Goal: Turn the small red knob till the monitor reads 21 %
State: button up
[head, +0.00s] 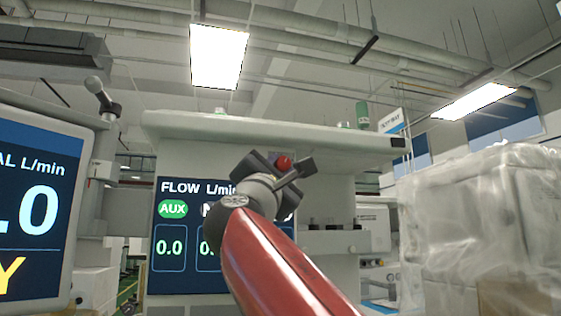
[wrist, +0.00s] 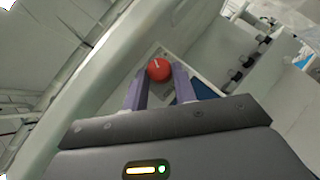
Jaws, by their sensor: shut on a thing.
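The small red knob (head: 284,162) shows just beyond my gripper in the head view, on the front of the cart below its top shelf. In the wrist view the knob (wrist: 158,69) is a red ball with a pale mark, between the tips of my gripper (wrist: 160,76). The two fingers are shut on it. The large monitor (head: 40,200) at the left shows only part of its text: "AL L/min", a large figure ending in ".0", and a yellow "Y". No 21 % reading is visible. The flow screen (head: 180,275) shows "FLOW L/min", a green AUX and 0.0; my arm hides its right part.
The cart's top shelf (head: 270,130) runs across above my gripper. A plastic-wrapped stack (head: 470,220) stands at the right. A jointed mount (head: 103,105) is beside the large monitor. Small dark fittings (head: 330,222) sit on a ledge right of the flow screen.

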jog(key=shift+m+g+h, duration=0.3)
jog(key=shift+m+g, duration=0.1)
jog(key=shift+m, duration=0.1)
jog(key=shift+r, duration=0.1)
jog(key=o, duration=1)
jog(key=b+v, duration=0.3)
jog(key=v, duration=0.5)
